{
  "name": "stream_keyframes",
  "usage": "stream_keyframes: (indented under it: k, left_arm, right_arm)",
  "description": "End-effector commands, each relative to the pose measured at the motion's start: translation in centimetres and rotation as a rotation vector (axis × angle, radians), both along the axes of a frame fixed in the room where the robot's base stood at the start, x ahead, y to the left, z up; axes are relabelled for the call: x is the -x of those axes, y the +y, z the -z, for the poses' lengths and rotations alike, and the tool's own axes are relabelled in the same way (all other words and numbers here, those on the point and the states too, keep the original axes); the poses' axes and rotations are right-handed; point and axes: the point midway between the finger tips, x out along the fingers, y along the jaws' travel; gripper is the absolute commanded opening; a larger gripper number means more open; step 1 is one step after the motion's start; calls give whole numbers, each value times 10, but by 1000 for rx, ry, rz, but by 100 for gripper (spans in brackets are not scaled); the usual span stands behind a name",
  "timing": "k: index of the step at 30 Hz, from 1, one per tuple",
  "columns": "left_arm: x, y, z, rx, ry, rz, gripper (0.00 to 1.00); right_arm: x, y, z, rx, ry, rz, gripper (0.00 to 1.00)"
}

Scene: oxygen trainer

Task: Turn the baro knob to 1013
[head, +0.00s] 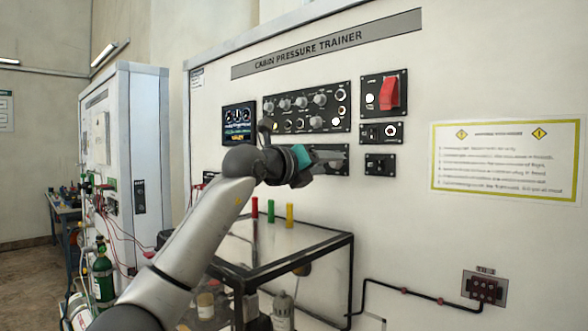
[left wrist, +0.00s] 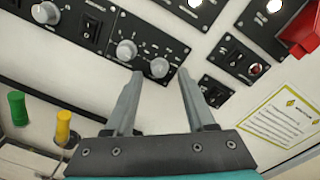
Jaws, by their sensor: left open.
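The cabin pressure trainer panel (head: 375,222) is a white wall with black control plates. My left gripper (head: 338,160) is in front of the lower knob plate and hides much of it. In the left wrist view the gripper (left wrist: 160,73) is open, with a grey round knob (left wrist: 159,67) showing between its fingertips. I cannot tell whether the fingers touch it. A second grey knob (left wrist: 126,51) sits to its left on the same plate. The labels are too small to read, so I cannot tell which knob is baro. My right gripper is out of view.
A red switch guard (head: 389,94) is at the upper right of the plates. An upper plate (head: 308,107) carries several knobs. A black-framed table (head: 290,252) with green and yellow pegs stands below. The wall beside the yellow-bordered notice (head: 505,158) is clear.

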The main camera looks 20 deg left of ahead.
Motion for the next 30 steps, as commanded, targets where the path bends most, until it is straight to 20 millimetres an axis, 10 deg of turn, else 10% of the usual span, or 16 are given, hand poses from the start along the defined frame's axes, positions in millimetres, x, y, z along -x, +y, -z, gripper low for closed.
stream_keyframes:
  k: [18,30]
  left_arm:
    - [103,36,1,-4,1,-3,55]
    - [129,43,-2,-1,3,-1,55]
  right_arm:
    - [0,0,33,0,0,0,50]
    - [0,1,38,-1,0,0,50]
